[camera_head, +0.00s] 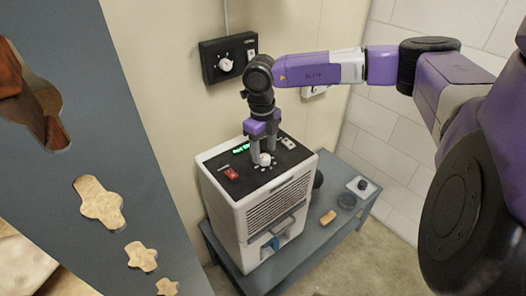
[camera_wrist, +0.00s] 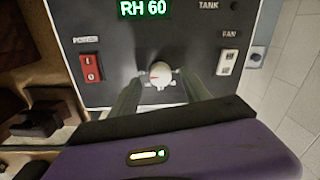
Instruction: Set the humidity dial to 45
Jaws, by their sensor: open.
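The white dehumidifier (camera_head: 222,215) stands on a low grey table and has a black control panel on top. Its humidity dial, a round white knob (camera_wrist: 160,73), sits in the middle of the panel and also shows in the head view (camera_head: 264,160). The green display (camera_wrist: 145,8) reads RH 60. My gripper (camera_wrist: 160,82) points down at the panel with its fingers apart, one on each side of the dial. I cannot tell whether the fingertips touch the knob. In the head view my gripper (camera_head: 264,150) is right over the dial.
A red power switch (camera_wrist: 90,69) is left of the dial and a white fan switch (camera_wrist: 228,62) is right. A black wall box (camera_head: 228,57) with another white knob hangs behind. The grey table (camera_head: 318,248) carries small items. A grey cut-out panel (camera_head: 85,130) stands left.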

